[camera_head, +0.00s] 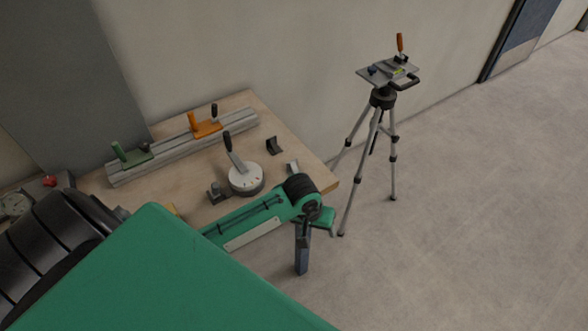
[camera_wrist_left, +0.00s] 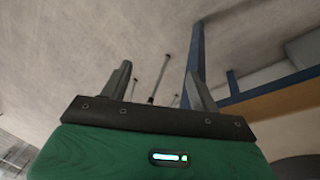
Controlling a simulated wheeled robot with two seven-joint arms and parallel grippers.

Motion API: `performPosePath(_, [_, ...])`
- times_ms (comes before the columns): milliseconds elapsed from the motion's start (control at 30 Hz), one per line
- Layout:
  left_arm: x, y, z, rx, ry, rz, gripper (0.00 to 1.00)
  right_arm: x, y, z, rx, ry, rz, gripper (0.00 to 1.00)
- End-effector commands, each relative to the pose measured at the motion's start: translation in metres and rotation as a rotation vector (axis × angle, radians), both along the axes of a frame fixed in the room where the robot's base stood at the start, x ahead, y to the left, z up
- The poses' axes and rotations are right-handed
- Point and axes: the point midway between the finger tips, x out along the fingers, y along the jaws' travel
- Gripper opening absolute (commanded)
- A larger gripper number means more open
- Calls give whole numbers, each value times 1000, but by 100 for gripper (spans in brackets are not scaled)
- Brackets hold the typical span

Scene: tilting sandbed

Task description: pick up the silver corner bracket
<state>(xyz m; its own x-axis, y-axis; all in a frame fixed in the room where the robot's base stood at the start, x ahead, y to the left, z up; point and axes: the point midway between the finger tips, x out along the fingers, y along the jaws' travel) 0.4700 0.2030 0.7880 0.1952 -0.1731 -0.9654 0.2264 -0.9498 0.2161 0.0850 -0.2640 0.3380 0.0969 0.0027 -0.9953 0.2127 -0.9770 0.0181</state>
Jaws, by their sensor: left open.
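The silver corner bracket (camera_head: 292,167) is a small light-grey angled piece on the wooden table, near its right edge, just behind my left wrist joint in the head view. My left gripper (camera_head: 322,218) is by the table's near right corner, to the right of and lower in the picture than the bracket. Its fingertips cannot be made out there. In the left wrist view my left gripper (camera_wrist_left: 158,70) is open, with two separated fingers and nothing held between them. The bracket is not seen in that view. My right gripper is not in view.
The table (camera_head: 180,180) also carries a dark bracket (camera_head: 274,146), another dark grey bracket (camera_head: 216,193), a round dial with a lever (camera_head: 246,178) and a rail with clamps (camera_head: 185,147). A tripod (camera_head: 383,99) stands right of the table. Open floor lies further right.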

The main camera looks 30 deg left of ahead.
Motion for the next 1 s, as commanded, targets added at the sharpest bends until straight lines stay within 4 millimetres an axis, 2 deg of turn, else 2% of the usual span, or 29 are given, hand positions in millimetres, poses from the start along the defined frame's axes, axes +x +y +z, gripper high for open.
performPosePath(33, [7,3,12,5,8,17,62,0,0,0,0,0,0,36])
performPosePath(100, [15,7,25,5,30,56,62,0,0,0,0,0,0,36])
performPosePath(333, [53,36,62,24,106,242,62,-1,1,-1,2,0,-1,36])
performPosePath(467, [80,65,91,44,155,407,62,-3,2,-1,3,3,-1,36])
performPosePath(600, [104,103,129,64,204,616,62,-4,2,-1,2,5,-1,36])
performPosePath(800, [121,140,170,71,247,841,62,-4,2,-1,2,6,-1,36])
performPosePath(900, [124,150,180,72,258,898,62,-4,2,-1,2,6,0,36])
performPosePath(1000, [125,153,177,72,265,922,62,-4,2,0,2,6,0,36])
